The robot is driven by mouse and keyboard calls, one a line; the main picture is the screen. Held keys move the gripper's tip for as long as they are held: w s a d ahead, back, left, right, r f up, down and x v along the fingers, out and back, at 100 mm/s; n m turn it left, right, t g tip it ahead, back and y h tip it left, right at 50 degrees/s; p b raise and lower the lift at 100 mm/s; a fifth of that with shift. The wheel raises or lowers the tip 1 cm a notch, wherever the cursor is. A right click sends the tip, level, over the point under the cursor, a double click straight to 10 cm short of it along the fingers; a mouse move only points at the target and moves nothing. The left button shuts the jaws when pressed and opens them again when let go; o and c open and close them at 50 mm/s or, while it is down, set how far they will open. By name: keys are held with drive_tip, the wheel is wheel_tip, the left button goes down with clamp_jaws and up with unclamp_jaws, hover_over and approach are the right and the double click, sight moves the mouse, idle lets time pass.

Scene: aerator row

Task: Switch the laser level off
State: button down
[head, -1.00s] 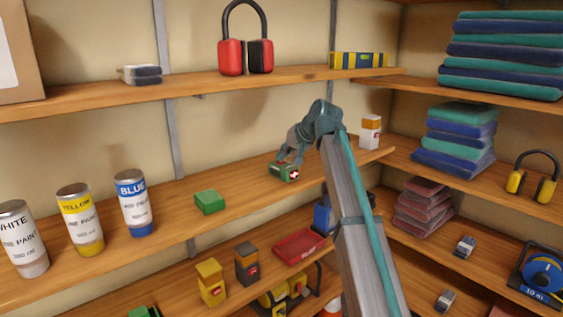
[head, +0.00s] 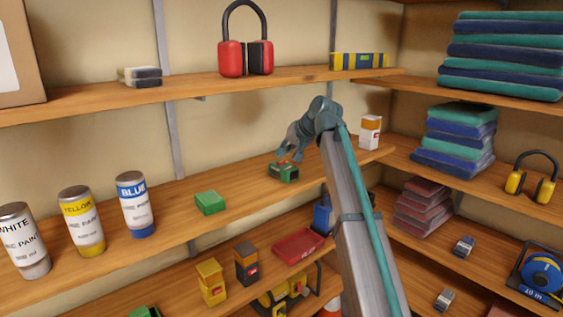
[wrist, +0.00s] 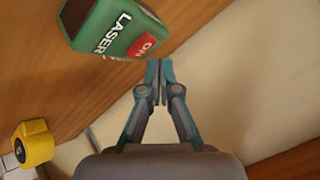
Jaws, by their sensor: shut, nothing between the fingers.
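The laser level (head: 284,172) is a small dark green box on the middle shelf, near its right end. In the wrist view the laser level (wrist: 112,28) shows white "LASER" lettering and a red patch reading "ON". My gripper (head: 286,156) is just above and behind it in the head view. In the wrist view my gripper (wrist: 153,78) has its fingertips together and empty, close to the corner by the red patch. I cannot tell whether they touch it.
On the same shelf, a green box (head: 209,202) and a blue paint can (head: 134,205) stand to the left, and an orange-and-white box (head: 370,132) to the right. The upper shelf holds red ear defenders (head: 245,57). Shelf around the level is clear.

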sight(283, 162)
drive_tip(key=shift+r+p, duration=1.35)
drive_tip(key=shift+r, duration=1.5)
